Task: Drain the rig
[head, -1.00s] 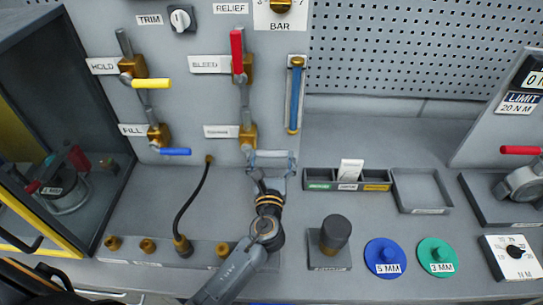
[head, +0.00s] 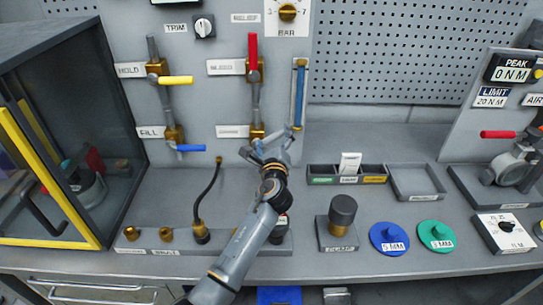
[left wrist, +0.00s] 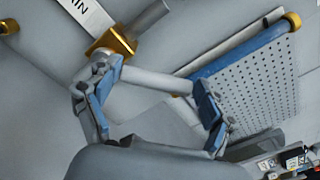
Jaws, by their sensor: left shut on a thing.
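The drain valve (head: 257,132) is the brass body low on the wall panel, under the bleed valve (head: 255,72). Its brass body also shows in the left wrist view (left wrist: 112,44), beside a label ending in "IN". My left gripper (head: 270,148) is at this valve, shut on its pale grey handle (left wrist: 150,78), which runs between the blue-padded fingers. The gripper hides part of the handle in the head view. The bleed valve's red handle points up. The yellow hold handle (head: 176,80) and blue fill handle (head: 190,148) lie horizontal. The sight tube (head: 298,95) shows blue.
A dark-capped plug (head: 342,215), a blue disc (head: 389,237) and a green disc (head: 436,235) stand right of my arm. An empty tray (head: 416,195) is behind them. A yellow-edged cabinet (head: 60,245) stands left.

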